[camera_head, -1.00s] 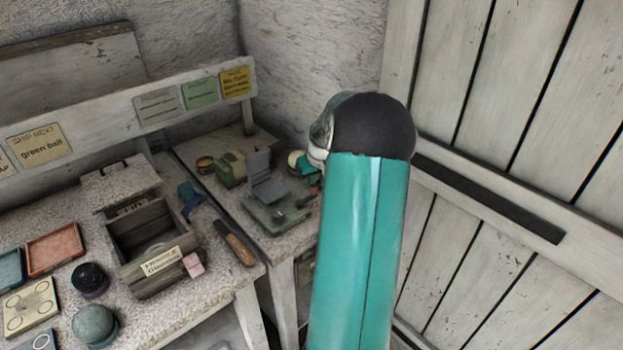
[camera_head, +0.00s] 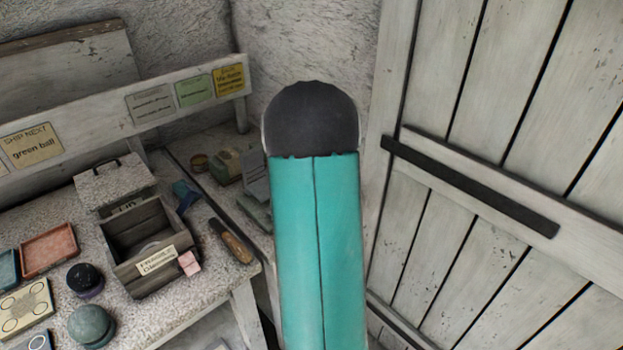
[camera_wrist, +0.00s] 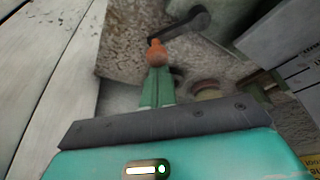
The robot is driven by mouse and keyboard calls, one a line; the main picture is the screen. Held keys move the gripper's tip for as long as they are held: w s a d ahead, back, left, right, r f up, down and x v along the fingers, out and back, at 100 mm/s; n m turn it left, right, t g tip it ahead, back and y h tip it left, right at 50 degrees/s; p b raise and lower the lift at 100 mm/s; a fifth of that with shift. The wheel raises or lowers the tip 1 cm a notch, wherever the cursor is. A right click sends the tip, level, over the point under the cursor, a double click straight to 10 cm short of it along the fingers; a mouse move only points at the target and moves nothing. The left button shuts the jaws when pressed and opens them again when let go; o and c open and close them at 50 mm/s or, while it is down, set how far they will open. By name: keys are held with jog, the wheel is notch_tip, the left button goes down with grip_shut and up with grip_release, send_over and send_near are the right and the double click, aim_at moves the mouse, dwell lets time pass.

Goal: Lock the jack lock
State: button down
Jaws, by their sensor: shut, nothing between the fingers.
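A grey-green device with an upright plate, which looks like the jack lock, stands on the right bench. In the wrist view a dark lever with a rounded end (camera_wrist: 188,22) shows at the top. My gripper (camera_wrist: 155,43), green with orange tips, is shut and empty. Its tips appear close to the lever's left end; I cannot tell whether they touch it. The head view hides my gripper behind my teal arm. Whether the lock is locked cannot be told.
A grey door with a dark bar (camera_head: 470,186) stands close on the right. The left bench holds an open wooden box (camera_head: 140,232), a wooden-handled tool (camera_head: 231,241), trays and balls.

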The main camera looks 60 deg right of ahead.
jog(key=m, duration=0.1)
jog(key=s+a+m, duration=0.1)
jog(key=shift+a+m+g, duration=0.1)
jog(key=shift+m+g, duration=0.3)
jog(key=a+m, duration=0.1)
jog(key=m, duration=0.1)
jog(key=s+a+m+g, duration=0.1)
jog(key=m, duration=0.1)
jog(key=shift+s+m+g+h, duration=0.15)
jog(key=shift+m+g+h, duration=0.15)
jog(key=shift+s+a, duration=0.1)
jog(key=shift+a, duration=0.15)
jog(key=shift+a, duration=0.15)
